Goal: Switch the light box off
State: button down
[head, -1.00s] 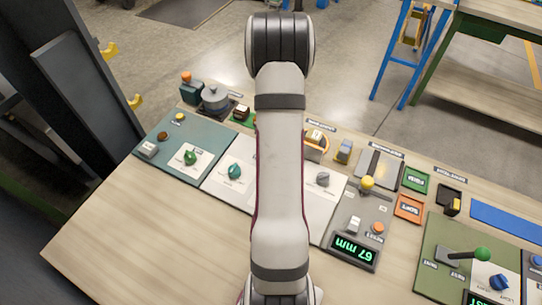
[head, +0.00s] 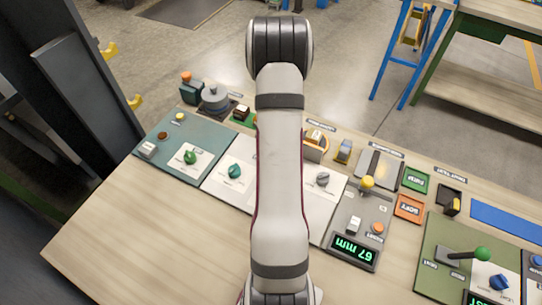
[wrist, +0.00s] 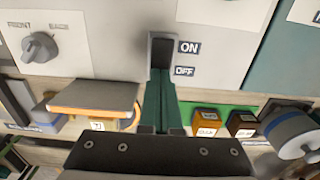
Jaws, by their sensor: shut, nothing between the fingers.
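In the wrist view a dark switch (wrist: 161,52) sits on a pale panel (wrist: 110,45), beside an ON label (wrist: 189,47) and an OFF label (wrist: 184,71). My gripper (wrist: 161,82) is shut and empty. Its dark green fingers reach up to the lower, OFF-side end of the switch. I cannot tell whether they touch it or which way the switch is set. In the head view my arm covers the gripper and the switch.
A grey knob (wrist: 40,47) is at the left in the wrist view. The bench front (head: 130,240) is clear in the head view.

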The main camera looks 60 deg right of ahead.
jog(key=shift+r, duration=3.4)
jog(key=w+a+r+n, duration=0.3)
jog(key=a+r, duration=0.2)
jog(key=a, duration=0.5)
jog(key=w+a+r+n, duration=0.25)
jog(key=a+r, duration=0.25)
jog(key=a, duration=0.5)
jog(key=s+a+r+n+y, duration=0.1)
jog(key=s+a+n, duration=0.2)
jog(key=s+a, duration=0.3)
jog(key=s+a+r+n, duration=0.1)
jog(key=s+a+n, duration=0.3)
jog(key=a, duration=1)
jog(key=shift+s+a+y, duration=0.4)
jog(key=shift+s, duration=0.55)
